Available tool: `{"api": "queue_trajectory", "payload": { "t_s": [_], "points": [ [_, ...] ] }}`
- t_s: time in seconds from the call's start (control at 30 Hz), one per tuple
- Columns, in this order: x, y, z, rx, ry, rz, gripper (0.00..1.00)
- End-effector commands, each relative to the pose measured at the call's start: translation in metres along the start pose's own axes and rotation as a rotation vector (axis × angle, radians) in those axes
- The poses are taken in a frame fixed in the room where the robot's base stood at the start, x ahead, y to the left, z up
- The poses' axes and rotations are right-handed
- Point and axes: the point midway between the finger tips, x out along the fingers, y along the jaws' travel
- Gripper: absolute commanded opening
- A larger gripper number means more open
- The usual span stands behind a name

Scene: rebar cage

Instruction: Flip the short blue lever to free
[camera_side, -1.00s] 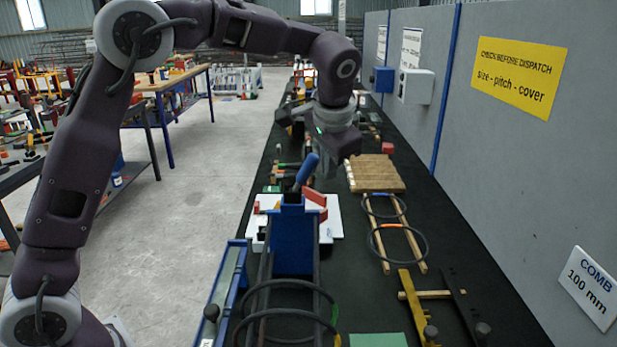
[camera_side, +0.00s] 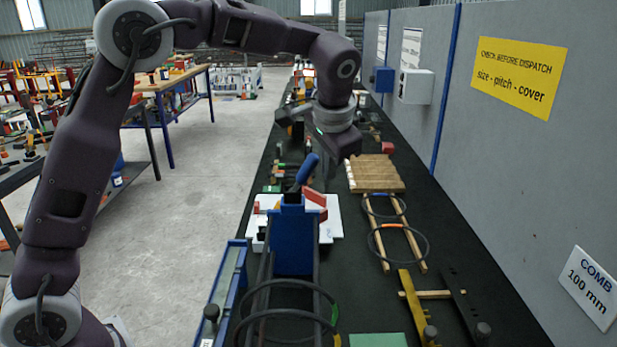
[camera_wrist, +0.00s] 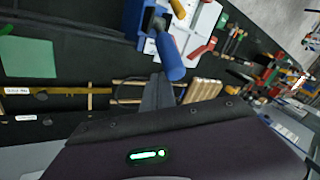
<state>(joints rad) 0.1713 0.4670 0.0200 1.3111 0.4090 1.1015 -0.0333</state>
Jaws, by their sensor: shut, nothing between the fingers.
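The short blue lever (camera_side: 306,171) stands tilted up to the right on top of a blue stand (camera_side: 292,240) in the side view. In the wrist view the blue lever (camera_wrist: 171,58) points toward my fingers. My gripper (camera_side: 324,178) is shut and empty, just to the right of the lever and behind it in the side view. In the wrist view my gripper (camera_wrist: 157,82) shows as grey fingers close to the lever's rounded end. I cannot tell whether they touch it.
A white plate with red blocks (camera_side: 315,197) lies around the stand. Dark rings (camera_side: 285,316) and long bars surround the stand's near side. A wooden block (camera_side: 375,173) and a wooden ladder-like frame (camera_side: 395,241) lie to the right. A grey panel wall (camera_side: 480,170) bounds the right side.

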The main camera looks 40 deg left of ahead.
Motion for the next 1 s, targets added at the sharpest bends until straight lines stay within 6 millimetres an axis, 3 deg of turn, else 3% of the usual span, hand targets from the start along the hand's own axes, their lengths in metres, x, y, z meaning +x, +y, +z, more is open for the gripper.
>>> {"api": "queue_trajectory", "payload": {
  "t_s": [1.0],
  "points": [
    [-0.01, -0.018, 0.02, 0.0, -0.002, -0.001, 0.0]
  ]
}}
